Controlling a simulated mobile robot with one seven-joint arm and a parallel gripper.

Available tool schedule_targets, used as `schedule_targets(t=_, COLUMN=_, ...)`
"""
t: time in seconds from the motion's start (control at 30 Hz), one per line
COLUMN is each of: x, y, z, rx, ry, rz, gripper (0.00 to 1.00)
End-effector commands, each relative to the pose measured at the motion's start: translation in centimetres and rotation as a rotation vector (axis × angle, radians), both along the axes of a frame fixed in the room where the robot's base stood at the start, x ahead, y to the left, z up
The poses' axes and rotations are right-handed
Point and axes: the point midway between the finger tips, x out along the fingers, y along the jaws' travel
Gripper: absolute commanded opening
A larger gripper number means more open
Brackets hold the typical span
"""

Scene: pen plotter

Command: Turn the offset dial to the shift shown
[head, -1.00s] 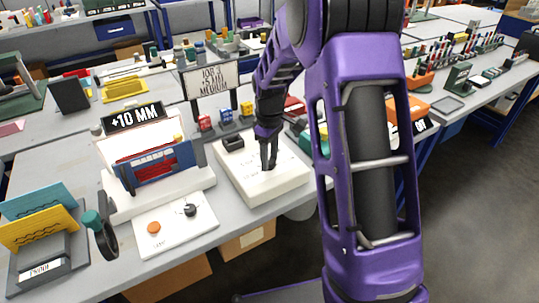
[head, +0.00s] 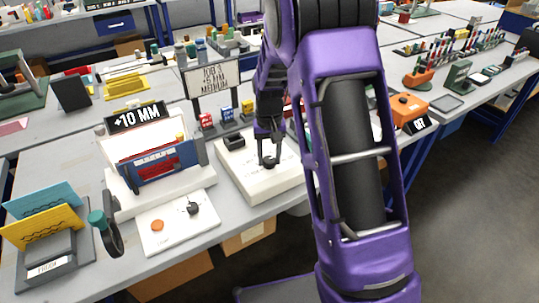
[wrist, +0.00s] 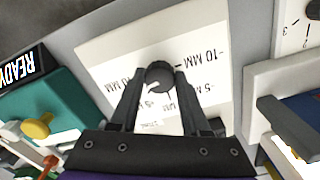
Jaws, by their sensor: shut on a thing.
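The offset dial is a dark round knob (wrist: 158,76) on a white panel (wrist: 110,45) in the wrist view. It has a small pale mark whose reading I cannot make out clearly. Printed labels ring it, with "-10 MM" and "-5 MM" on the right and partly hidden ones on the left. My gripper (wrist: 159,84) is shut on the knob, one finger on each side. In the head view my gripper (head: 268,160) points down onto the white dial box (head: 255,187). A black sign (head: 136,115) reads "+10 MM". A framed board (head: 212,76) appears to show "+5 MM" and "MEDIUM".
The plotter (head: 155,165) stands left of the dial box. In front of it is a white plate (head: 178,225) with an orange button and a dark knob. Coloured blocks (head: 227,115) stand behind the box. An orange device (head: 404,110) is to the right, beyond my arm.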

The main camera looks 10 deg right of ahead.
Motion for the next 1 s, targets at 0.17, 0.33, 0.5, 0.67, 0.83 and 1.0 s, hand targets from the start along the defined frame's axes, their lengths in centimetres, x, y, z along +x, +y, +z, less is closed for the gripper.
schedule_targets(t=0.17, x=0.07, y=-0.01, z=0.12, rx=0.0, ry=-0.002, rz=-0.094, gripper=0.0)
schedule_targets(t=0.33, x=0.07, y=0.03, z=0.09, rx=0.0, ry=-0.002, rz=-0.148, gripper=0.0)
schedule_targets(t=0.5, x=0.08, y=0.05, z=0.07, rx=0.001, ry=-0.002, rz=-0.172, gripper=0.0)
schedule_targets(t=0.67, x=0.08, y=0.06, z=0.06, rx=0.001, ry=-0.002, rz=-0.178, gripper=0.0)
schedule_targets(t=0.83, x=0.08, y=0.05, z=0.06, rx=0.001, ry=-0.002, rz=-0.179, gripper=0.0)
schedule_targets(t=1.0, x=0.08, y=0.05, z=0.06, rx=0.001, ry=-0.002, rz=-0.178, gripper=0.63)
